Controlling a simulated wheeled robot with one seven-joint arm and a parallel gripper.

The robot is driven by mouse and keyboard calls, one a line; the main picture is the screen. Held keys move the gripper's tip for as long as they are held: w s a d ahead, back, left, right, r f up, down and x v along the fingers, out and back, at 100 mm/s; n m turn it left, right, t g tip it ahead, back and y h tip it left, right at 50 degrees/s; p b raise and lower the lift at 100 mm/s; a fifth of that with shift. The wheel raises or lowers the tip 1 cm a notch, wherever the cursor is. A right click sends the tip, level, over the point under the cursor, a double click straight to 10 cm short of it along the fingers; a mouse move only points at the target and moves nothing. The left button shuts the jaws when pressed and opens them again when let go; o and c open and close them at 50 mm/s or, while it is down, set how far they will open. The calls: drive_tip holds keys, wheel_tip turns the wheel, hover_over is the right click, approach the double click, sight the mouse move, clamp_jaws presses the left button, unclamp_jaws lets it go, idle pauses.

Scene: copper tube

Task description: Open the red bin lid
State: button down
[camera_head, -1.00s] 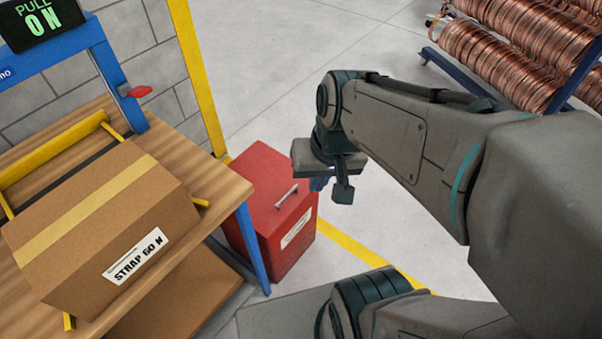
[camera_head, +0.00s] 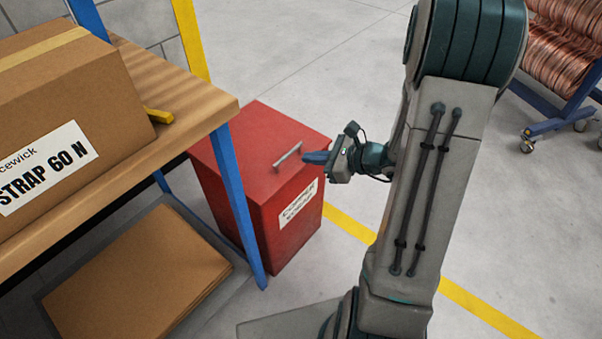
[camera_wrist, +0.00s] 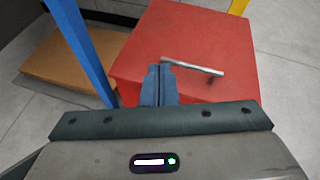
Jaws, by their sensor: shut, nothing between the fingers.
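The red bin (camera_head: 265,185) stands on the floor beside the bench, with a white label on its front. Its red lid (camera_head: 245,150) is down and carries a silver bar handle (camera_head: 287,156). My gripper (camera_head: 305,157) is shut and empty, with its blue fingers pointing left, close to the right end of the handle in the head view. In the wrist view, the shut fingertips (camera_wrist: 159,70) appear next to the left end of the handle (camera_wrist: 195,68), over the red lid (camera_wrist: 190,35). I cannot tell whether they touch it.
A wooden bench (camera_head: 165,85) with blue legs (camera_head: 237,195) stands close on the left and bears a cardboard box (camera_head: 60,110). Flat cardboard (camera_head: 140,275) lies on its lower shelf. A copper coil rack (camera_head: 560,100) is at the far right. The floor behind the bin is clear.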

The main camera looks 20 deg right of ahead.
sight(302, 165)
drive_tip(key=w+d+f+m+t+h+b, duration=0.25)
drive_tip(key=d+f+m, duration=0.2)
drive_tip(key=f, duration=0.25)
drive_tip(key=shift+y, duration=0.25)
drive_tip(key=b+x, duration=0.3)
drive_tip(key=x, duration=0.6)
drive_tip(key=shift+w+f, duration=0.15)
drive_tip(key=shift+w, duration=0.2)
drive_tip(key=shift+d, duration=0.1)
